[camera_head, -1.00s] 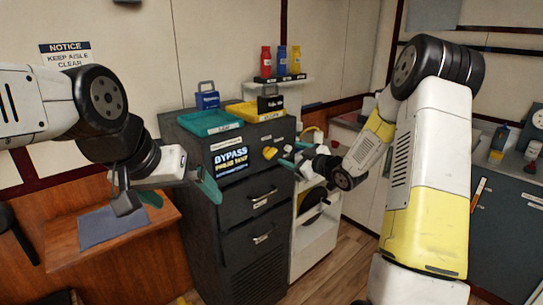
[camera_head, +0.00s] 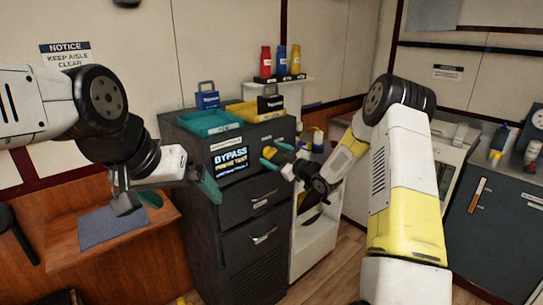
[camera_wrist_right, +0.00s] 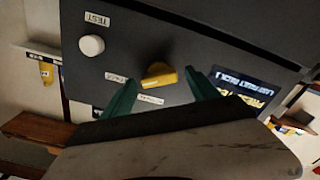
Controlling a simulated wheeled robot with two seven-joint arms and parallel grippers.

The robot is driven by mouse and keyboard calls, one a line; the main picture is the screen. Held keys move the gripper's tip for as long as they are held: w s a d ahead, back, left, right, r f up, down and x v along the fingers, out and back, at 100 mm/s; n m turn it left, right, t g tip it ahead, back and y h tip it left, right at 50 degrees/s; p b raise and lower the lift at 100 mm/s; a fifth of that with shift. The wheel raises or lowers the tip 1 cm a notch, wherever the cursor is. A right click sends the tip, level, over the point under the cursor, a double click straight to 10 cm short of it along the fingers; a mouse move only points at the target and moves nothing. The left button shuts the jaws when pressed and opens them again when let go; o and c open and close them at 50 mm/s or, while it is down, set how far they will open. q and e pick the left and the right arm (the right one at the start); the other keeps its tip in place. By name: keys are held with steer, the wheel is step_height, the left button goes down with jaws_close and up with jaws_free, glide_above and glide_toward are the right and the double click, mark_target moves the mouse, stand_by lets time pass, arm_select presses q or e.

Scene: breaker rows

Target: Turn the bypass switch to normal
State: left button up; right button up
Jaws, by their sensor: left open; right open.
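The yellow bypass switch (camera_head: 269,152) is on the front of the dark cabinet (camera_head: 227,220), right of a screen (camera_head: 229,161) whose top line reads BYPASS. In the right wrist view the yellow switch (camera_wrist_right: 158,75) points sideways, with small labels around it that are too blurred to read surely. My right gripper (camera_head: 276,159) is open in front of the switch. Its green fingers (camera_wrist_right: 160,93) stand apart on either side of the switch in the wrist view; contact cannot be told. My left gripper (camera_head: 180,192) is open and empty, left of the cabinet.
A white round knob (camera_wrist_right: 91,45) labelled TEST is on the same panel. A wooden desk (camera_head: 165,225) with a grey mat (camera_head: 110,227) is at left.

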steer(key=c, duration=1.4)
steer(key=shift+o, duration=0.2)
steer(key=shift+n, duration=0.3)
steer(key=n, duration=0.6)
steer(key=shift+s+a+f, duration=0.1)
steer(key=shift+a+f, duration=0.05)
steer(key=n, duration=0.5)
steer(key=shift+f, duration=0.1)
steer(key=shift+n, duration=0.3)
steer(key=o, duration=1.4)
steer(key=shift+c, duration=0.2)
